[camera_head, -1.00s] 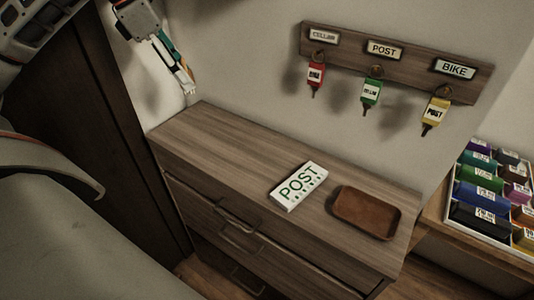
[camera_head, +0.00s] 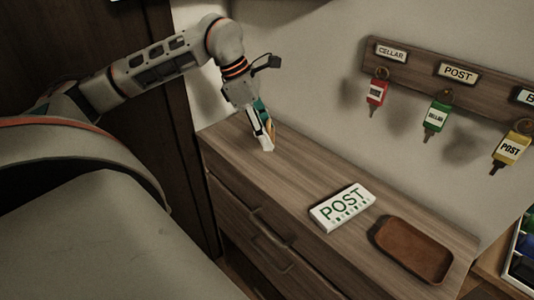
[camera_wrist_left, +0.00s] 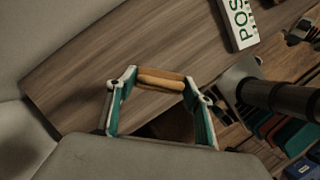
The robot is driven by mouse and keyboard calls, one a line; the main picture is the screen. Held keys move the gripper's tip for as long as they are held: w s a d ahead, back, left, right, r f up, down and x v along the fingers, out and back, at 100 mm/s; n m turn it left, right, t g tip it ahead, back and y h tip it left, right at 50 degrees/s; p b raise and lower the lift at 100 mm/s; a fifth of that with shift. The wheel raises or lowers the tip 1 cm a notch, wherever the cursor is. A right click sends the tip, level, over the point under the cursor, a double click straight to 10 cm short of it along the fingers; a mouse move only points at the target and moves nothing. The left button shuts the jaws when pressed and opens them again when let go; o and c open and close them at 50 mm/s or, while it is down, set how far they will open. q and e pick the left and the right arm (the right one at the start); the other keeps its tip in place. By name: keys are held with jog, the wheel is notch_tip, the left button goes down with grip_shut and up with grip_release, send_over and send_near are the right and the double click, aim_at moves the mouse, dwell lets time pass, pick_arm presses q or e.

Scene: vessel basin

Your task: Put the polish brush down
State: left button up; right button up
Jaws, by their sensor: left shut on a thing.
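The polish brush shows in the left wrist view as a tan wooden piece (camera_wrist_left: 161,79) lying crosswise between the fingertips. My left gripper (camera_wrist_left: 160,84) is shut on it, with one teal finger at each end. In the head view my left gripper (camera_head: 265,138) points down over the far left end of the dresser top (camera_head: 290,170). The brush is mostly hidden there behind the fingers. I cannot tell whether it touches the wood. My right gripper is in neither view.
A white POST box (camera_head: 342,207) and a brown leather tray (camera_head: 413,249) lie on the right part of the dresser. A key rack (camera_head: 420,62) with tagged keys hangs on the wall. The dresser top between the gripper and the POST box is clear.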

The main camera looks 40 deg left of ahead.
pick_arm(q)
notch_tip(320, 180, down, 3)
jog(key=shift+r, duration=0.1)
jog(key=shift+f, duration=1.9)
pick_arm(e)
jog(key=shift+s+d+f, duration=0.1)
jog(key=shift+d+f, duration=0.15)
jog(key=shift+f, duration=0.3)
pick_arm(q)
jog(key=shift+f, duration=0.1)
jog(key=o, duration=1)
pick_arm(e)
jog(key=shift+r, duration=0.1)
pick_arm(q)
jog(key=v, duration=1.2)
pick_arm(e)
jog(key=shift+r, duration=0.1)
